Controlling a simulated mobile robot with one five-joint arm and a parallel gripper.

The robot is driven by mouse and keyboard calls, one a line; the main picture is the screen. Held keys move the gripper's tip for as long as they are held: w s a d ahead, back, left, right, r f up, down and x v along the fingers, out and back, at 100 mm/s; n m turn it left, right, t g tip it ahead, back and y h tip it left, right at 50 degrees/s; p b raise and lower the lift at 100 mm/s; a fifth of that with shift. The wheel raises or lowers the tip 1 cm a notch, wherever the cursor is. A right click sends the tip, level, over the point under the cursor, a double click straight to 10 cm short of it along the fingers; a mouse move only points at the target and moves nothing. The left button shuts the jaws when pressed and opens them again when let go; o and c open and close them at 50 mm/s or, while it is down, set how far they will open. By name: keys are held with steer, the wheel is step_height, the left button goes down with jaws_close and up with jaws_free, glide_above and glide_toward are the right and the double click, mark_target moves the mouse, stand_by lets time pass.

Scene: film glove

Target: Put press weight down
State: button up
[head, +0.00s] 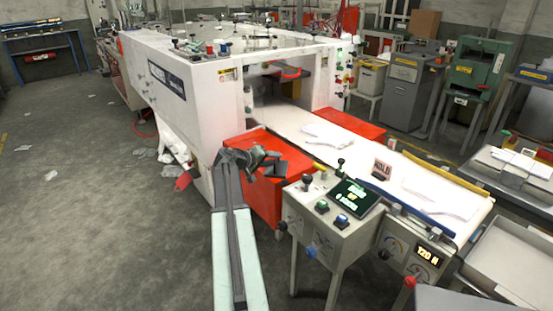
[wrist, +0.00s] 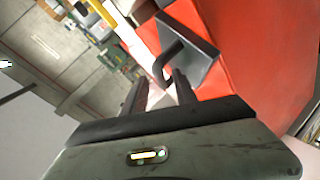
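The press weight is a dark grey block with a bent bar handle. In the head view the weight (head: 276,168) is at the red top of the machine's near side, just right of my gripper (head: 258,155). In the wrist view the weight (wrist: 188,38) lies against the red surface, its handle reaching toward my fingers. My gripper (wrist: 158,80) has its two dark fingers apart. The handle shows between the fingertips, nearer the right finger; I see no clear grip on it. Whether the weight rests fully on the red surface is hard to tell.
A red cover (head: 250,147) borders the white machine body (head: 190,95). A control stand (head: 325,225) with buttons is close on the right. A white conveyor bed (head: 345,150) carries pale glove-shaped sheets. A HOLD sign (head: 382,168) stands there. Open floor (head: 75,200) lies left.

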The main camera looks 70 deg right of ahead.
steer(key=p+v, duration=0.3)
steer(key=v, duration=0.6)
steer(key=shift+a, duration=0.25)
steer(key=shift+w+r, duration=0.1)
steer(key=w+a+f+n+t+y, duration=0.1)
steer(key=w+a+f+t+y, duration=0.15)
steer(key=w+a, duration=0.65)
steer(key=w+a+f+n+t+y, duration=0.15)
steer(key=w+a+f, duration=0.3)
steer(key=a, duration=0.75)
steer(key=w+a+f+n+t+y, duration=0.1)
steer(key=w+a+f+n, duration=0.15)
steer(key=w+a, duration=0.65)
steer(key=a+f+n+y, duration=0.2)
steer(key=a+y, duration=0.1)
steer(key=a, duration=1.7)
steer(key=a+f+n+y, duration=0.3)
steer(key=a+y, duration=0.1)
steer(key=a, duration=1.6)
steer(key=shift+s+t, duration=0.4)
steer(key=shift+s, duration=0.05)
